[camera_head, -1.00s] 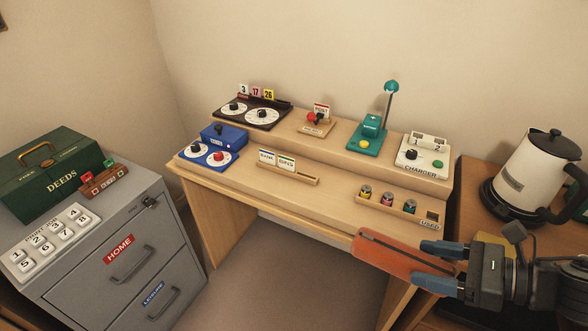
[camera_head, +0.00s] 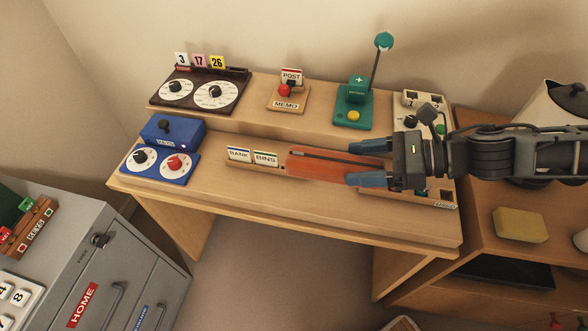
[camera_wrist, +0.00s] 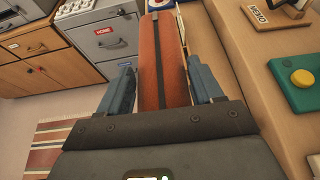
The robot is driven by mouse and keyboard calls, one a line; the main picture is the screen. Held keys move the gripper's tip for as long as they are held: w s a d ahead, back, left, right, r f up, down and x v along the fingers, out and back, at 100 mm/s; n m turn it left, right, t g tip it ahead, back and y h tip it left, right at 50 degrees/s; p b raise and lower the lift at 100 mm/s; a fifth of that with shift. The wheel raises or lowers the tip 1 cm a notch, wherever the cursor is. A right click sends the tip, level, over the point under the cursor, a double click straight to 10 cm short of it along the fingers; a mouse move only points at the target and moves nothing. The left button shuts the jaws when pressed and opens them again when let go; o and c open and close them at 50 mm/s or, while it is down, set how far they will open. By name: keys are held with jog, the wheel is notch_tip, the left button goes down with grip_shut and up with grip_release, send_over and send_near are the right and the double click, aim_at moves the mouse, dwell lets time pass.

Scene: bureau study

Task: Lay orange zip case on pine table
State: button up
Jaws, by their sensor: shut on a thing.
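The orange zip case (camera_head: 312,162) is long and flat, with a dark zip along its middle. My gripper (camera_head: 352,163) is shut on its right end in the head view. The case points left over the lower level of the light wooden desk (camera_head: 300,210); its height above it is hard to tell. In the wrist view the case (camera_wrist: 163,65) stretches ahead between the blue fingers of my gripper (camera_wrist: 162,78). I cannot tell whether this desk is the pine table; no other table is plain to see.
Blue and white card signs (camera_head: 252,157) stand just left of the case. My arm hides part of the charger (camera_head: 410,100). The desk's front strip is clear.

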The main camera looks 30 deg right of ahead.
aim_at(312, 175)
jog(key=x, duration=0.3)
jog(key=f+x, duration=0.1)
jog(key=x, duration=0.3)
jog(key=s+p+x, duration=0.1)
jog(key=x, duration=0.2)
jog(key=shift+w+a+f, duration=0.1)
jog(key=shift+a+f, duration=0.1)
jog(key=shift+f, duration=0.1)
jog(key=shift+w+a+f, duration=0.1)
jog(key=shift+f, duration=0.4)
jog(key=shift+f+p, duration=0.35)
jog(key=shift+f, duration=1.3)
jog(key=o, duration=1.1)
